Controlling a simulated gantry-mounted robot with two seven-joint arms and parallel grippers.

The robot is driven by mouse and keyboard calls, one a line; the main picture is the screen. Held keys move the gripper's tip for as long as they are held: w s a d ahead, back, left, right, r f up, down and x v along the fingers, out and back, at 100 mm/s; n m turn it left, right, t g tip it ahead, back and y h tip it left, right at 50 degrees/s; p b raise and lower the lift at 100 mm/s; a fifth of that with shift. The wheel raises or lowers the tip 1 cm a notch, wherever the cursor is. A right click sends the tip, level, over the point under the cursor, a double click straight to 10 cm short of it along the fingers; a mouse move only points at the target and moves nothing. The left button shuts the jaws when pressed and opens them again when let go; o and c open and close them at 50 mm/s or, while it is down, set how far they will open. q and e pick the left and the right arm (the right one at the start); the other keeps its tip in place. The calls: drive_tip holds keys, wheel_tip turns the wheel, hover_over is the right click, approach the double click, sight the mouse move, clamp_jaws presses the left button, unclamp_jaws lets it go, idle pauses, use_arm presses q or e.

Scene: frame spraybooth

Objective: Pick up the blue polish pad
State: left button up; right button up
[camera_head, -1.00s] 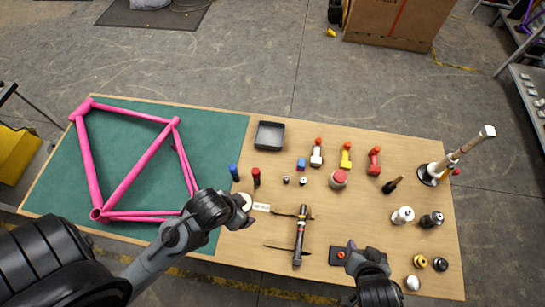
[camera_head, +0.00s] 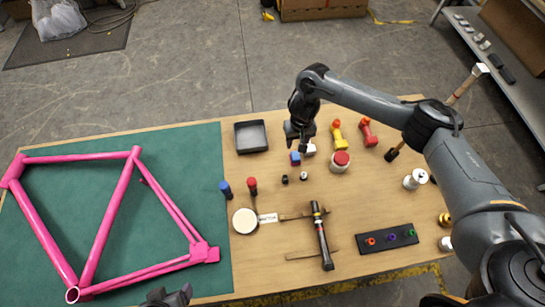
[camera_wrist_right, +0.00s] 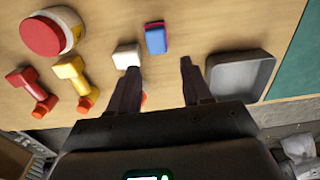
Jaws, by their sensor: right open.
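The blue polish pad (camera_head: 295,158), a small blue block with a red part, lies on the wooden table just below my right gripper (camera_head: 300,143) in the head view. In the right wrist view the pad (camera_wrist_right: 156,40) lies beyond the fingertips, roughly between their lines. My right gripper (camera_wrist_right: 158,70) is open with nothing between its fingers. A white-ended tool (camera_wrist_right: 126,57) lies close to its left finger there. My left gripper (camera_head: 168,296) shows only in part at the bottom edge of the head view, and its jaws are unclear.
A grey tray (camera_head: 251,137) stands left of the pad. Yellow (camera_head: 339,138) and red (camera_head: 368,134) tools and a red-topped round pot (camera_head: 340,162) stand to the right. A pink bicycle frame (camera_head: 105,222) lies on the green mat (camera_head: 190,152).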

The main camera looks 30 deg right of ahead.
drive_tip(key=b, duration=0.3)
hover_over(296, 155)
wheel_tip(296, 155, down, 4)
drive_tip(key=shift+w+a+f, duration=0.15)
drive_tip(key=shift+f, duration=0.1)
drive_tip(key=shift+f+b, duration=0.55)
drive_tip(key=shift+f, duration=2.45)
drive_tip(key=shift+c, duration=0.2)
drive_tip(key=c, duration=0.9)
drive_tip(key=shift+o, duration=0.2)
drive_tip(key=shift+r, duration=0.15)
